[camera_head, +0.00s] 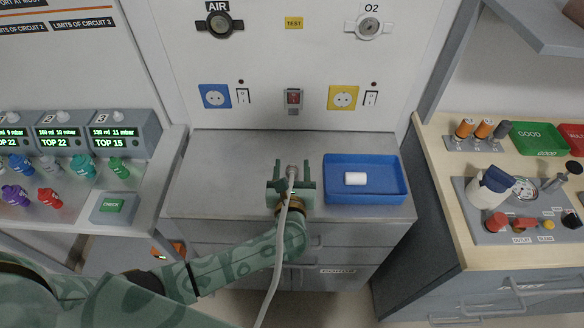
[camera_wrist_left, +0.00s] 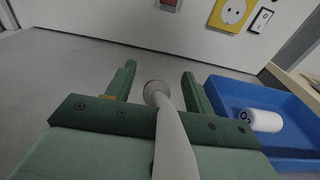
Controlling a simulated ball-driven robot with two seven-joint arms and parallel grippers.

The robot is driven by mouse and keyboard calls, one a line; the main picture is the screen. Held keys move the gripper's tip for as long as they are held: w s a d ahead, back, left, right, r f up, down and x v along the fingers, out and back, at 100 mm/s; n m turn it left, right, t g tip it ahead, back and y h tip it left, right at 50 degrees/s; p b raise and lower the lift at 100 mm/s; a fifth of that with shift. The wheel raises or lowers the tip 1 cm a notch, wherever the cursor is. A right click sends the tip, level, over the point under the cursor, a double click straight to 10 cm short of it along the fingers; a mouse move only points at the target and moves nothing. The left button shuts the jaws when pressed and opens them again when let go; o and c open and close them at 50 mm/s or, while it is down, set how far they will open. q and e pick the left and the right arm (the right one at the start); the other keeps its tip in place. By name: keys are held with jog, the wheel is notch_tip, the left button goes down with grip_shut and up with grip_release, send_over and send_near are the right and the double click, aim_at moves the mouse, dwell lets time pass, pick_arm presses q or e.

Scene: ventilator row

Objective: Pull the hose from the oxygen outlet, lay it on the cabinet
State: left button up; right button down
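The grey hose (camera_head: 276,262) runs up from the bottom of the head view, over my left gripper, to its round end on or just above the grey cabinet top (camera_head: 230,165). My left gripper (camera_head: 292,168) is open over the cabinet top. In the left wrist view the hose end (camera_wrist_left: 157,90) lies between the spread fingers, with a gap on each side. Whether it rests on the cabinet is hard to tell. The oxygen outlet (camera_head: 369,27), marked O2, is on the wall at upper right with no hose in it. My right gripper is not in view.
A blue tray (camera_head: 365,196) with a white cylinder (camera_head: 355,179) stands right of my left gripper. The cabinet top left of the gripper is clear. Ventilator units (camera_head: 124,133) stand at left, and a wooden counter (camera_head: 440,180) with parts stands at right.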

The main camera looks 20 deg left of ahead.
pick_arm(q)
jog(key=v, duration=1.6)
notch_tip(320, 180, up, 8)
jog(key=p, duration=0.7)
jog(key=shift+s+d, duration=0.1)
